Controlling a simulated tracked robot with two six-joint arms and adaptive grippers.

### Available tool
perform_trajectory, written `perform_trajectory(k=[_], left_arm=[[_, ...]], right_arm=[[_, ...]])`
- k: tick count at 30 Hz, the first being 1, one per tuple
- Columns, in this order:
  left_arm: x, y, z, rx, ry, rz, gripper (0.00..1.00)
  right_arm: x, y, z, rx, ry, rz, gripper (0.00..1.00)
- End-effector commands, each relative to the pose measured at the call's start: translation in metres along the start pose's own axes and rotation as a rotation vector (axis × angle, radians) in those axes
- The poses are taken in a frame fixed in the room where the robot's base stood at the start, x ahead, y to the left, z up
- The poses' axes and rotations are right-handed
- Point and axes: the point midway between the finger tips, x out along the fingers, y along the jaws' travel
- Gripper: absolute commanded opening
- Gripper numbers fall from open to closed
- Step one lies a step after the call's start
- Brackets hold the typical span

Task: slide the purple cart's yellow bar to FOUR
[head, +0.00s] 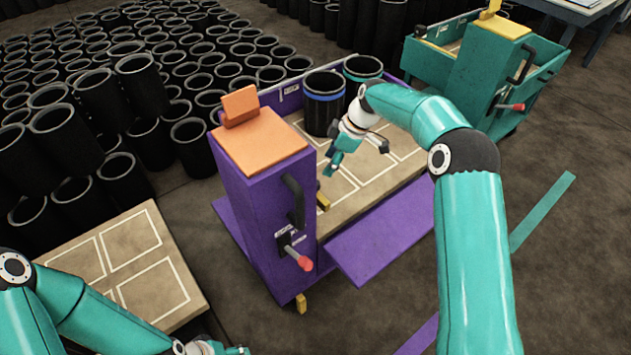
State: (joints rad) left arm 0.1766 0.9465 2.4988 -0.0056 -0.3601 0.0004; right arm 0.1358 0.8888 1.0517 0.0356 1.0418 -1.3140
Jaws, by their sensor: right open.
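The purple cart (262,200) stands in the middle of the head view, its orange-topped column on the left and its tan deck (400,155) on the right. A short yellow piece (323,201) shows at the column's deck side; I cannot tell whether it is part of the bar. Another yellow piece (301,303) shows low at the column's foot. No FOUR mark is readable. My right gripper (356,160) is open and empty above the deck, apart from the yellow piece. My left gripper (220,349) is at the bottom edge, mostly cut off.
Two black sleeves, one blue-banded (323,102) and one teal-banded (361,73), stand on the deck's far side. A red-knobbed lever (304,263) sticks out from the column. A purple flap (385,230) hangs in front. A teal cart (487,75) stands behind right; many sleeves fill the left.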

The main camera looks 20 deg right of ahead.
Motion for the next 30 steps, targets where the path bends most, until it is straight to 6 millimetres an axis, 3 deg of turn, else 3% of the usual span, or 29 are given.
perform_trajectory(k=[6, 12, 18, 27, 30], left_arm=[[-0.002, 0.001, 0.000, 0.000, 0.000, 0.000, 0.56], [-0.003, 0.001, 0.000, 0.000, 0.000, 0.000, 0.56], [-0.004, 0.001, 0.000, 0.000, 0.000, 0.000, 0.56], [-0.004, 0.001, 0.000, 0.000, 0.000, 0.000, 0.56], [-0.004, 0.001, 0.000, 0.000, 0.000, 0.000, 0.56]], right_arm=[[0.049, -0.001, 0.000, 0.000, -0.001, -0.004, 0.57], [0.081, 0.000, 0.000, 0.001, 0.000, -0.001, 0.57], [0.095, 0.000, 0.000, 0.001, 0.000, 0.000, 0.57], [0.097, 0.000, 0.000, 0.001, 0.000, 0.001, 0.57], [0.097, 0.000, 0.000, 0.001, 0.000, 0.001, 0.40]])
